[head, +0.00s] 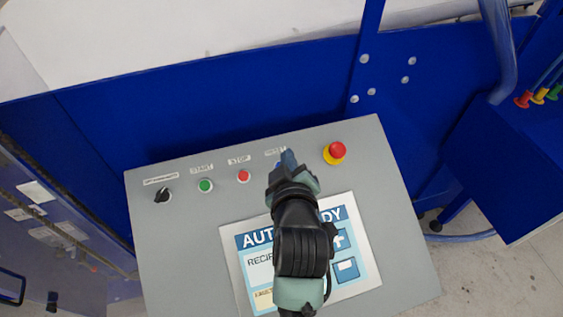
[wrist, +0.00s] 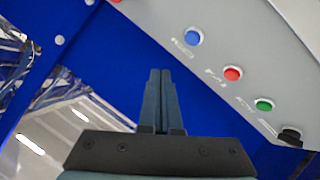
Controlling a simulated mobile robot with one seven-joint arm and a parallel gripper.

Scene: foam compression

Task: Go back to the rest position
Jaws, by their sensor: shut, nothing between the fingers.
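My gripper (head: 288,158) is over the grey control panel (head: 398,240) in the head view, at the panel's upper edge, between the red stop button and the emergency stop. In the wrist view my gripper (wrist: 160,74) is shut and empty, its two fingers side by side in front of blue metal. The buttons lie to the right of the fingertips there, apart from them. My arm covers part of the touchscreen (head: 350,284).
The panel carries a black selector knob (head: 162,195), a green button (head: 205,185), a red button (head: 243,176) and a red emergency stop (head: 336,150) on a yellow base. A blue machine frame (head: 220,105) stands behind. Floor (head: 490,270) shows at the right.

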